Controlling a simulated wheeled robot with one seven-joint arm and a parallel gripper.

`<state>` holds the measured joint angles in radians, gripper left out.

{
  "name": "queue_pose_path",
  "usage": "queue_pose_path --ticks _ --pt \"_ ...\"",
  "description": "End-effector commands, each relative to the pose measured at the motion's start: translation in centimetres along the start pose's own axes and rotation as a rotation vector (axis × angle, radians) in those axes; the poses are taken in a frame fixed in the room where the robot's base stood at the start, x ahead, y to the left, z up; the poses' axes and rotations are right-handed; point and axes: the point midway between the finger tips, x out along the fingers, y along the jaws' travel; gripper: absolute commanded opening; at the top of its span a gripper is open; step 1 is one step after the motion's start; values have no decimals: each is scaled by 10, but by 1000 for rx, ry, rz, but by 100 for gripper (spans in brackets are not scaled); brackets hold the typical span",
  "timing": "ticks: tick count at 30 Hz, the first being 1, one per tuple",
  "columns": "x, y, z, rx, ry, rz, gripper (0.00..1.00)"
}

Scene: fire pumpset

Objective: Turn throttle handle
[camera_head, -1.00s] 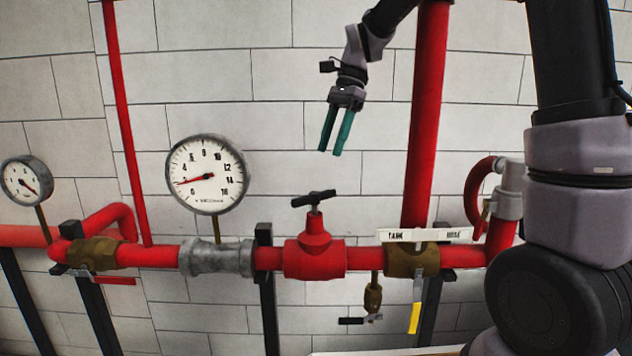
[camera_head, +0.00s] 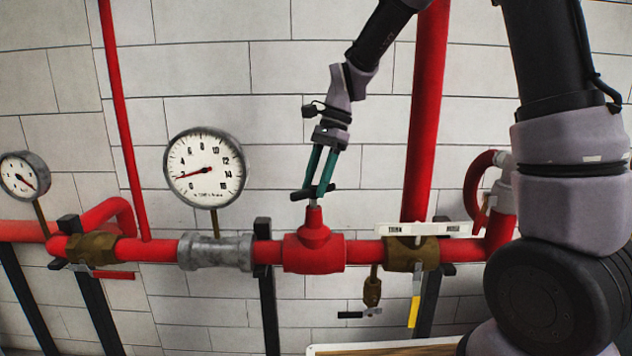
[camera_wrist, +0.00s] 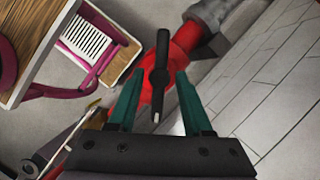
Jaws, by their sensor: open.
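The throttle handle (camera_head: 319,193) is a black bar on top of a red valve body (camera_head: 314,250) in the red pipe. My gripper (camera_head: 318,187) points down at the handle in the head view, its green fingertips at the bar's height. In the wrist view my gripper (camera_wrist: 160,110) is open, one finger on each side of the handle (camera_wrist: 159,72). The bar runs lengthwise between the fingers there, with a visible gap on both sides. In the head view the fingers hide part of the bar.
A large gauge (camera_head: 205,170) stands left of the valve. A brass valve with a yellow lever (camera_head: 414,312) and a vertical red pipe (camera_head: 424,120) are on the right. The tiled wall (camera_head: 280,120) is behind. A wooden-topped piece (camera_wrist: 50,40) shows in the wrist view.

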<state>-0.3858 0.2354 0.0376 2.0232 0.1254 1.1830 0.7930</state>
Motion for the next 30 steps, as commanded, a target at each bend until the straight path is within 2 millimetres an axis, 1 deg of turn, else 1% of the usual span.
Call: queue_pose_path --ticks 3,4,5,6,7,8,20,25,30 --pt "0 0 0 0 0 0 50" --pt "0 0 0 0 0 0 46" --pt "0 0 0 0 0 0 35" --pt "0 0 0 0 0 0 19" --pt "0 0 0 0 0 0 8" --pt "0 0 0 0 0 0 0" --pt "0 -1 0 -38 -2 16 0" --pt "0 -1 0 -121 -2 51 0" --pt "0 -2 0 -247 -2 103 0"
